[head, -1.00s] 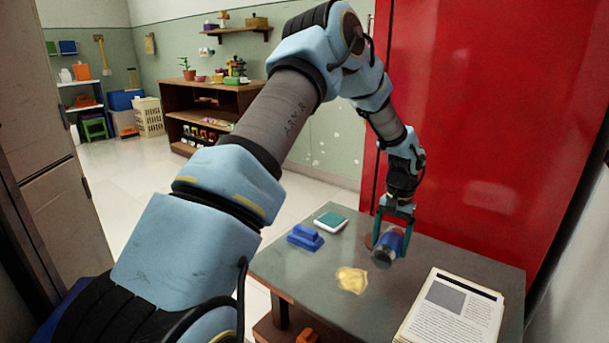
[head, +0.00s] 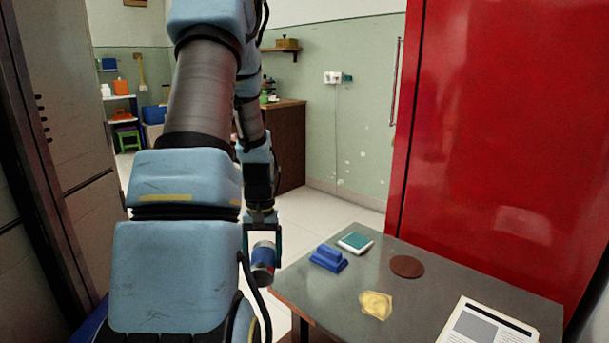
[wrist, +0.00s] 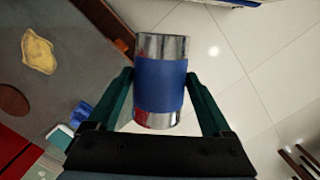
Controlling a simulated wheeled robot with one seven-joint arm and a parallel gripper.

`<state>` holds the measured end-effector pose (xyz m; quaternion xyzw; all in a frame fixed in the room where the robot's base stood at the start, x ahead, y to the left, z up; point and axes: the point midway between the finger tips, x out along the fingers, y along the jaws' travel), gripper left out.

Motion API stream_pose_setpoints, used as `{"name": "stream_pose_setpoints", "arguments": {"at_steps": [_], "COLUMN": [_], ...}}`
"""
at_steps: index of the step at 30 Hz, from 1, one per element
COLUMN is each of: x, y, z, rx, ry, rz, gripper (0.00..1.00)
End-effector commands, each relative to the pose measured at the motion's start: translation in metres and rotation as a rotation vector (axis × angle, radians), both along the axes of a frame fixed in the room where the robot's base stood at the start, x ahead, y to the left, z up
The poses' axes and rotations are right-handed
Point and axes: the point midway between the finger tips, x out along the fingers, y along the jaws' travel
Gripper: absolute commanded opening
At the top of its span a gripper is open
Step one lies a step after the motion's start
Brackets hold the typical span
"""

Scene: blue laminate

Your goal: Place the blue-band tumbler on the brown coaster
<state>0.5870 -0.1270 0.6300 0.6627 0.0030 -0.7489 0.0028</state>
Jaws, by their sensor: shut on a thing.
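The blue-band tumbler (head: 264,262) is a metal cup with a wide blue band. My gripper (head: 265,240) is shut on it and holds it off the left side of the table, over the floor. In the wrist view the tumbler (wrist: 160,82) lies between the two green fingers of my gripper (wrist: 160,92), gripped around the band. The brown coaster (head: 407,266) is a flat round disc, bare, near the back of the grey table. It also shows at the left edge of the wrist view (wrist: 13,100).
On the table (head: 345,300) are a blue block-shaped object (head: 328,259), a teal-topped box (head: 355,243), a crumpled yellow cloth (head: 376,305) and a printed page (head: 487,325). A tall red panel (head: 500,120) stands behind the table. The tabletop around the coaster is clear.

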Motion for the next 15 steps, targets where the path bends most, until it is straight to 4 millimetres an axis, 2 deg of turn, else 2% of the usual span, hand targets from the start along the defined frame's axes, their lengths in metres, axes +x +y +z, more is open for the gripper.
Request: {"name": "stream_pose_setpoints", "arguments": {"at_steps": [1, 8, 15], "x": [0.0, -0.001, -0.005], "y": [-0.002, -0.001, 0.0], "z": [0.007, 0.02, 0.045], "rx": [0.0, 0.005, 0.01], "ry": [0.0, 0.002, 0.003], "rz": [-0.005, -0.007, -0.006], "gripper": [0.17, 0.17, 0.17]}}
